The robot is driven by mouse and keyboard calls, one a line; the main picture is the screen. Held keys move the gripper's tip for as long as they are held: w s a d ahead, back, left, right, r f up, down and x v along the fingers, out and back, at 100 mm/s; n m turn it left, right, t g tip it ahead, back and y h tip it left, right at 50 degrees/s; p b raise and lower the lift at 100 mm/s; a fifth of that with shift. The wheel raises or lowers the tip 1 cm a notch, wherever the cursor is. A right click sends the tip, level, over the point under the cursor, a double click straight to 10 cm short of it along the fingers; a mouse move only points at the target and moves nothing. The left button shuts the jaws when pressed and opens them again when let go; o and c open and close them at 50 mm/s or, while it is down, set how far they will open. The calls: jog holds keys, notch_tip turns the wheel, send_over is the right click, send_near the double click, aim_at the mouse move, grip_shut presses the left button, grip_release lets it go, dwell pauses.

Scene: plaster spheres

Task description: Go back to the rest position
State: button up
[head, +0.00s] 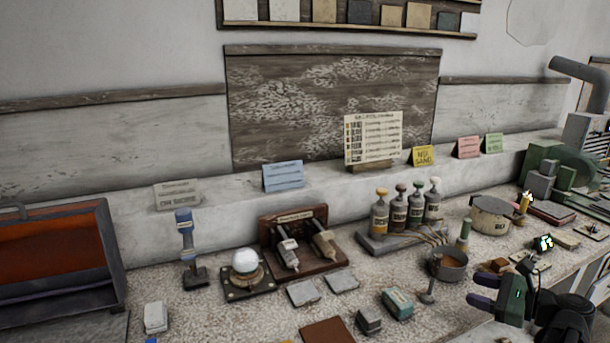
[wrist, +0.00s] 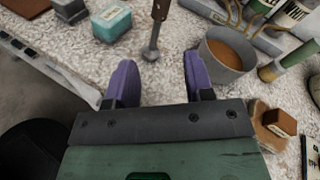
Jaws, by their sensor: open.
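My gripper (head: 482,292) is at the lower right in the head view, over the front part of the bench. In the wrist view its two purple fingers (wrist: 158,82) are spread apart with nothing between them. A small tool with a dark handle (wrist: 158,22) stands just beyond the fingertips. A grey cup of brown matter (wrist: 228,58) is beyond the right finger. A white plaster sphere (head: 245,260) sits on a round stand on a dark base at left centre, well away from my gripper.
A teal block (head: 397,303) and a grey block (head: 369,319) lie left of my gripper. Bottles (head: 405,210) stand in a rack behind. A round pot (head: 492,216) and a green machine (head: 560,165) are at the right. An orange-lined bin (head: 60,255) is at the far left.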

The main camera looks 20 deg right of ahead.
jog(key=a+n+g+p, duration=0.1)
jog(key=n, duration=0.1)
jog(key=a+f+n+g+h+p, duration=0.1)
jog(key=a+n+g+p, duration=0.1)
jog(key=w+a+n+g+h+p, duration=0.1)
jog(key=n+p, duration=0.1)
jog(key=shift+a+f+g, duration=0.35)
jog(key=shift+f+g, duration=0.05)
jog(key=w+a+r+n+g+h+p, duration=0.1)
jog(key=a+r+n+g+h+p, duration=0.1)
jog(key=a+r+n+p, duration=0.4)
jog(key=w+a+r+n+g+h+p, duration=0.2)
jog(key=a+r+n+p, duration=0.4)
jog(key=a+p, duration=0.5)
jog(key=w+a+r+n+g+h+p, duration=0.2)
jog(key=a+r+n+g+p, duration=0.2)
jog(key=a, duration=1)
notch_tip(320, 180, up, 3)
jog(key=n+p, duration=0.3)
jog(key=p, duration=0.1)
jog(key=shift+a+f+g+p, duration=0.2)
jog(key=shift+g+p, duration=0.1)
jog(key=shift+p, duration=0.05)
